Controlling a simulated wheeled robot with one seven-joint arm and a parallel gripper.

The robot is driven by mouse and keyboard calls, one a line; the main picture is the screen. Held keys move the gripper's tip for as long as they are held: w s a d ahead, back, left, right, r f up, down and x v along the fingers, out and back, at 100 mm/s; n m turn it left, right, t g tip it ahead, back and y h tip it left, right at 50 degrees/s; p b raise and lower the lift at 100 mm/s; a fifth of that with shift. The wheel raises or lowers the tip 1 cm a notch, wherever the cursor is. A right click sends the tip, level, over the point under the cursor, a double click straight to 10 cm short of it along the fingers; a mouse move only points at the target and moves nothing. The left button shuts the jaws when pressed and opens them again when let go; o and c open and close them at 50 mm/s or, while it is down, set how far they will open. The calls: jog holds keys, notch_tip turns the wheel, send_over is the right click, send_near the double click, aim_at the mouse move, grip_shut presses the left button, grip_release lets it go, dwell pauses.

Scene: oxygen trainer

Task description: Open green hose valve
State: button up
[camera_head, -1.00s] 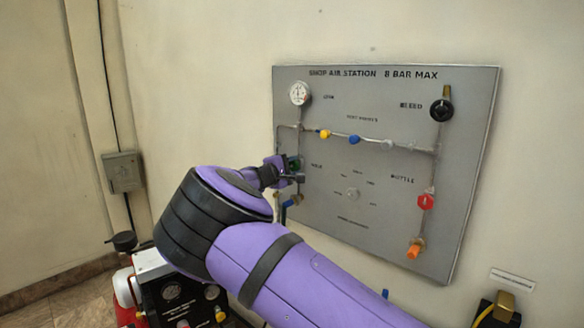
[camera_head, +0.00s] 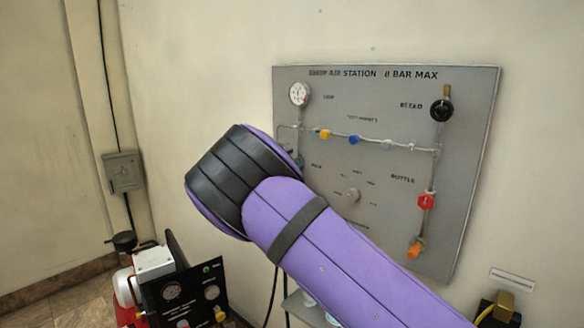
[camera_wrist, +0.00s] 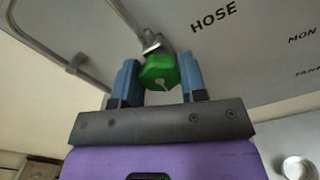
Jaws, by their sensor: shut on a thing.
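The green hose valve (camera_wrist: 160,72) is a faceted green knob on a metal fitting beside the word HOSE, seen in the wrist view. My gripper (camera_wrist: 158,66) has its two blue fingers on either side of the knob and is shut on it. A pale mark shows on the knob's face. In the head view my purple arm hides both the green valve and my gripper. The grey panel (camera_head: 400,185) is mounted on the wall there.
The panel carries a white gauge (camera_head: 299,94), a black knob (camera_head: 441,108), a red knob (camera_head: 426,201), an orange fitting (camera_head: 416,247), and small yellow and blue knobs along a pipe. A compressor unit (camera_head: 180,290) stands at lower left. A grey box (camera_head: 123,172) is on the wall.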

jog(key=shift+n, duration=0.7)
jog(key=o, duration=0.9)
jog(key=shift+o, duration=0.2)
jog(key=v, duration=1)
jog(key=shift+s+a, duration=0.25)
jog(key=shift+a, duration=0.05)
